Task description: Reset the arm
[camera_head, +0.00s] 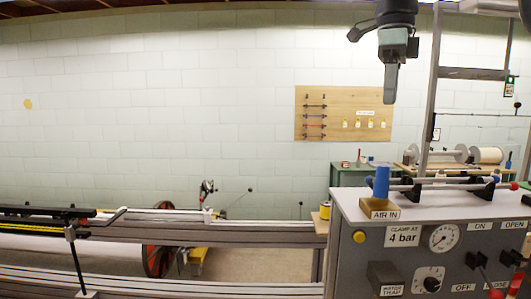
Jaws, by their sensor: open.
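My gripper (390,92) hangs at the upper right of the head view, pointing down. Its dark fingers overlap from this side, and nothing shows between or under them. It is well above the grey control box (345,240) and apart from it. My arm comes in from the top edge above the gripper; the rest of it is out of view.
The control box carries a gauge (444,238), a blue fitting (381,182) and levers. A metal upright (431,90) stands right of my gripper. A long loom frame (250,232) runs along the left. A wooden tool board (343,114) hangs behind on the wall.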

